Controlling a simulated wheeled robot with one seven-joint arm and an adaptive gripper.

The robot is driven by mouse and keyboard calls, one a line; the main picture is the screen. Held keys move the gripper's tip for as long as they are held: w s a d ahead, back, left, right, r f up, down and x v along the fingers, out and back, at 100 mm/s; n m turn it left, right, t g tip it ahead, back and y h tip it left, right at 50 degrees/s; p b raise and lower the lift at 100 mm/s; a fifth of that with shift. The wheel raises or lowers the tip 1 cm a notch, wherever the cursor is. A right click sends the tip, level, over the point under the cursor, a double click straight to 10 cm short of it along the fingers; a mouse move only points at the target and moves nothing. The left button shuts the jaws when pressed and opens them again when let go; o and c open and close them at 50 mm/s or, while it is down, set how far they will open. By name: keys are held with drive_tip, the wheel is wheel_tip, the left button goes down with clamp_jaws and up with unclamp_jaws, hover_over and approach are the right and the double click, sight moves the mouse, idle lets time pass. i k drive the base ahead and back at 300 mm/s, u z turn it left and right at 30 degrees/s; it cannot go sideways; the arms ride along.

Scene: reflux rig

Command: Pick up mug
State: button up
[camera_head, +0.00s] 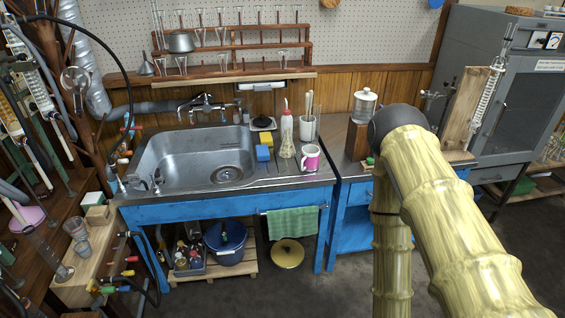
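A mug (310,158), white with a pink patch on its side, stands upright near the right front edge of the metal sink counter (262,182). Its handle points to the left. My arm fills the right side of the view as thick yellow segments with a dark joint at the top, to the right of the mug and apart from it. My gripper does not show in this view.
A squeeze bottle (287,135), a white holder (307,128) with sticks and yellow and blue sponges (264,148) stand near the mug. The sink basin (195,158) is on the left. A green towel (292,221) hangs below.

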sight(308, 160)
drive_tip(key=u, duration=1.65)
drive_tip(key=i, duration=1.25)
drive_tip(key=z, duration=1.15)
